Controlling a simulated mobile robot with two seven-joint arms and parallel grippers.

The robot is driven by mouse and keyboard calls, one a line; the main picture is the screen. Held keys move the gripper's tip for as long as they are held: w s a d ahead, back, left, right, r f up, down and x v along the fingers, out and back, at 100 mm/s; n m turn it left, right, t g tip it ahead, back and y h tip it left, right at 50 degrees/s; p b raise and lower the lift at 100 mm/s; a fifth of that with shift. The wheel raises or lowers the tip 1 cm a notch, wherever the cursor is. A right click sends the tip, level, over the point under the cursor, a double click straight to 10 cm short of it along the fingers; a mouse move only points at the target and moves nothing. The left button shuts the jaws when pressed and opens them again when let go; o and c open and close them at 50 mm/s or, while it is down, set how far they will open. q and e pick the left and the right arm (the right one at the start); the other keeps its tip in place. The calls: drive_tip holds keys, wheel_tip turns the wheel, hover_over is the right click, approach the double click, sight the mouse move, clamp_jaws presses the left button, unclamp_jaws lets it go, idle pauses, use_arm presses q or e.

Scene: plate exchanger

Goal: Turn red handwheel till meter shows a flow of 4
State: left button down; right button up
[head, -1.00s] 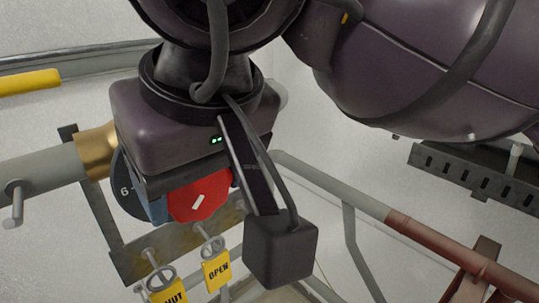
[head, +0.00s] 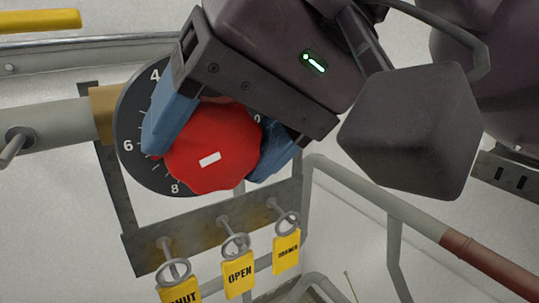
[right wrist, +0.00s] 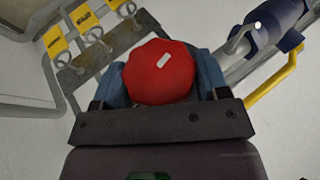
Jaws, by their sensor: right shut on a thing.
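The red handwheel (head: 212,150) sits in front of a dark round dial (head: 133,120) with white numbers; 4, 6 and 8 show on its left and lower side. A white mark on the wheel lies slightly tilted, near its lower middle. My right gripper (head: 218,145) has its two blue fingers on opposite sides of the wheel and is shut on it. The right wrist view also shows the wheel (right wrist: 160,72) between the blue fingers. The gripper body hides the dial's upper right. My left gripper is not in view.
A metal rack (head: 215,225) below the dial carries rings with yellow SHUT, OPEN and DRAINED tags (head: 238,274). A grey pipe (head: 55,130) with a brass collar joins the dial from the left. A grey and red-brown rail (head: 400,213) runs at lower right.

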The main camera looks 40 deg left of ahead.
drive_tip(key=shift+w+f+m+g+y+b, duration=0.15)
drive_tip(key=shift+m+g+y+b, duration=0.25)
drive_tip(key=shift+g+b, duration=0.6)
drive_tip(key=o, duration=0.8)
drive_tip(key=shift+o, duration=0.6)
